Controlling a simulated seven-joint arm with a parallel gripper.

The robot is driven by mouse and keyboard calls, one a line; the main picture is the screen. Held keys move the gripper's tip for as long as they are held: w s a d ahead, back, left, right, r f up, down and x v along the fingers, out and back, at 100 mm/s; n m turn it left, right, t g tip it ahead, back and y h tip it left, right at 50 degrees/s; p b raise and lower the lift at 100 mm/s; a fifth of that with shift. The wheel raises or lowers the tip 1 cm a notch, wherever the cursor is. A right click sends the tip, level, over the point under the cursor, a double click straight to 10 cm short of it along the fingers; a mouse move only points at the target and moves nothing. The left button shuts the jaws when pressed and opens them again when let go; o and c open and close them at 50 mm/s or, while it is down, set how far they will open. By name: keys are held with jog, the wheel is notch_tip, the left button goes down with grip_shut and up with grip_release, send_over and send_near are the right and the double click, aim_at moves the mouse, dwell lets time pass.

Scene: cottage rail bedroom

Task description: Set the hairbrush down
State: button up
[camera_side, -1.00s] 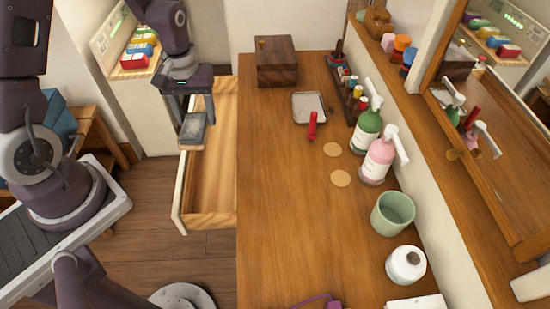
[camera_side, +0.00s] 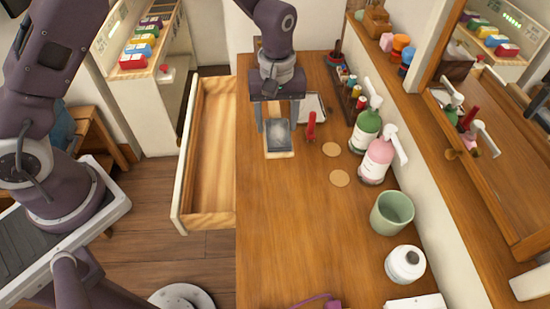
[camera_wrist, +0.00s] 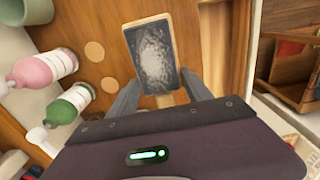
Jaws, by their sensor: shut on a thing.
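The hairbrush (camera_side: 279,134) has a flat rectangular head with a pale wooden rim and a grey bristle face. My gripper (camera_side: 277,122) is shut on it and holds it over the left side of the wooden counter (camera_side: 285,230). I cannot tell whether the brush touches the counter. In the wrist view the brush head (camera_wrist: 152,55) sticks out beyond my gripper (camera_wrist: 161,88), bristle face toward the camera, with the grip end hidden.
The drawer (camera_side: 212,150) stands open and empty left of the counter. Green (camera_side: 366,130) and pink (camera_side: 376,162) pump bottles line the wall. The counter's near middle is clear.

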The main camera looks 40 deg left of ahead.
aim_at(276, 167)
notch_tip(276, 167, down, 14)
jog(key=shift+r, duration=0.1)
dwell(0.4)
jog(key=o, duration=1.5)
